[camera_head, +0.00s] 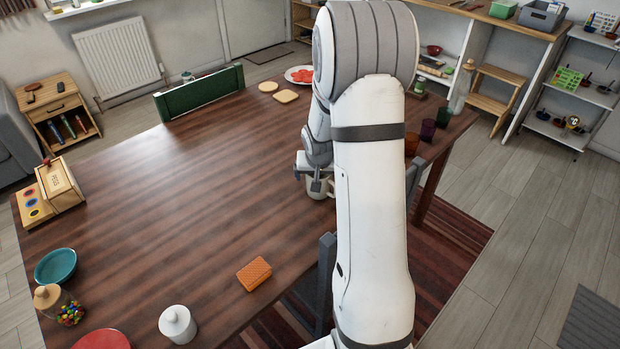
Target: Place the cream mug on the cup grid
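The cream mug (318,188) is on or just above the brown table, left of my arm. My gripper (314,182) is right at the mug, with its fingers over the mug's upper part. My arm covers part of that area, and the view is too small to tell whether the fingers are closed on the mug or only around it. I cannot make out a cup grid for certain; part of the table's right side is hidden behind my arm.
Coloured cups (427,131) stand at the table's right edge. An orange sponge-like block (254,273), a white lidded jar (178,324), a teal bowl (56,266) and a candy jar (66,308) are toward the front. The table's middle (190,185) is clear.

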